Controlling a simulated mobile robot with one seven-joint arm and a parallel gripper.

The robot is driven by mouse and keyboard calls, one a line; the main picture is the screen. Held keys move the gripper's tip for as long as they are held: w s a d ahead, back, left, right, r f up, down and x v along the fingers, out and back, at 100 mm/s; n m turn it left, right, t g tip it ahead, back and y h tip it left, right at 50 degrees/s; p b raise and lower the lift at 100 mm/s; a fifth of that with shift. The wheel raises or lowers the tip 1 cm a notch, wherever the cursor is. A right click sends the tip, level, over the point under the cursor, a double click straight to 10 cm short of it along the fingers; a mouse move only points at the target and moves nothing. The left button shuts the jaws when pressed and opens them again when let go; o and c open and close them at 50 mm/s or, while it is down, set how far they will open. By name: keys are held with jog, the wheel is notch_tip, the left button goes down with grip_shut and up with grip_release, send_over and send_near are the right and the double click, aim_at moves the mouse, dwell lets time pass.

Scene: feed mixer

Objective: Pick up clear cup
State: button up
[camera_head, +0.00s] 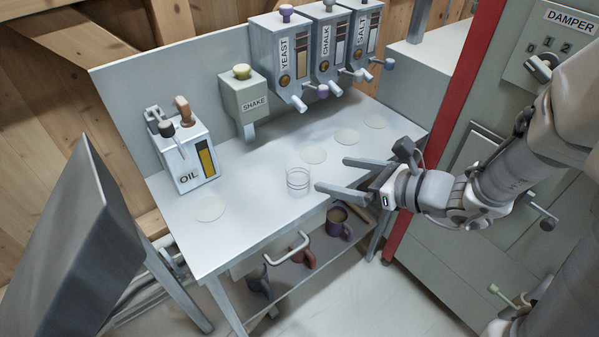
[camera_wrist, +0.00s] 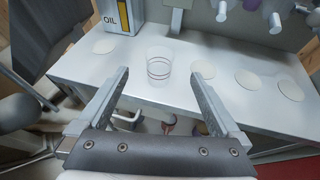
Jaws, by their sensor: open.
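The clear cup (camera_head: 298,181) stands upright on the metal table, near its front edge. It is see-through with dark rings around it. In the wrist view the cup (camera_wrist: 159,67) stands ahead of my gripper (camera_wrist: 165,82), in line with the gap between the fingers. My gripper (camera_head: 331,175) is open and empty, to the right of the cup in the head view, with its fingers pointing left toward it. The fingers do not appear to touch the cup.
The table (camera_head: 250,215) holds an oil can (camera_head: 194,158) at left. A shake dispenser (camera_head: 243,105) and yeast, chalk and salt dispensers (camera_head: 322,50) line the back panel. Several pale discs (camera_head: 210,208) mark the tabletop.

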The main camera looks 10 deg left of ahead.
aim_at(286, 166)
jog(key=b+x, duration=0.2)
jog(key=x, duration=0.8)
jog(key=shift+a+f, duration=0.1)
jog(key=shift+f, duration=0.1)
jog(key=shift+f+b+x, duration=0.15)
jog(key=shift+b+x, duration=0.35)
jog(key=shift+x, duration=0.8)
jog(key=shift+f+b+x, duration=0.2)
jog(key=shift+b+x, duration=0.25)
jog(key=shift+x, duration=0.9)
jog(key=c, duration=1.3)
